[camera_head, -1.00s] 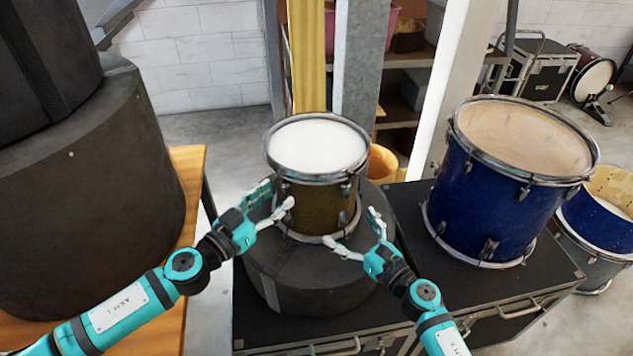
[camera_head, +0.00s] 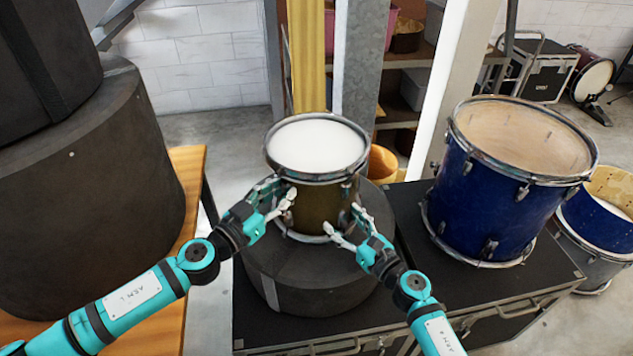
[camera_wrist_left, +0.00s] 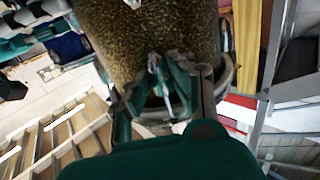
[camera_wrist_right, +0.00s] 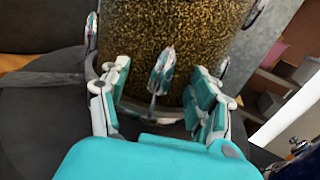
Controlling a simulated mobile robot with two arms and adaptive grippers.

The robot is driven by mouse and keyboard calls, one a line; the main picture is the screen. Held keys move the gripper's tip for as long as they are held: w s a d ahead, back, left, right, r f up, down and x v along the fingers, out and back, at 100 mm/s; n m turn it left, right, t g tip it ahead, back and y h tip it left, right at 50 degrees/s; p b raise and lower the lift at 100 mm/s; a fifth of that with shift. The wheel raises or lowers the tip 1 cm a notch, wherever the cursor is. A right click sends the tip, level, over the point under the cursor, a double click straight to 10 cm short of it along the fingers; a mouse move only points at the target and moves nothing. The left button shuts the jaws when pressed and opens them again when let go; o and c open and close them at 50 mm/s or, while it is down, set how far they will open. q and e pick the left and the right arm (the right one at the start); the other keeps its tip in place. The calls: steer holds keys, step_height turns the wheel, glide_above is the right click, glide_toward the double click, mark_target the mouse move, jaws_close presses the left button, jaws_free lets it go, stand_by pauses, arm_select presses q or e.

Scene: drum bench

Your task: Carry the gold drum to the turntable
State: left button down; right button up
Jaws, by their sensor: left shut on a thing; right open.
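The gold drum (camera_head: 322,202) stands upright with a white head and silver hoops on a round black case (camera_head: 310,283). In the left wrist view, the drum's speckled gold shell (camera_wrist_left: 150,35) rises just beyond the fingers (camera_wrist_left: 165,90). My right gripper (camera_head: 345,225) is open at the drum's lower right front. In the right wrist view, its fingers (camera_wrist_right: 160,95) stand apart around a silver lug, with the gold shell (camera_wrist_right: 175,45) close ahead. I cannot make out a turntable.
A blue drum (camera_head: 500,195) stands on a black flight case (camera_head: 520,290) to the right. Large black cases (camera_head: 85,190) stand on a wooden table (camera_head: 190,165) at left. A post (camera_head: 360,70) and shelves rise behind the gold drum.

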steer(key=c, duration=0.9)
jaws_close()
steer(key=shift+a, duration=0.15)
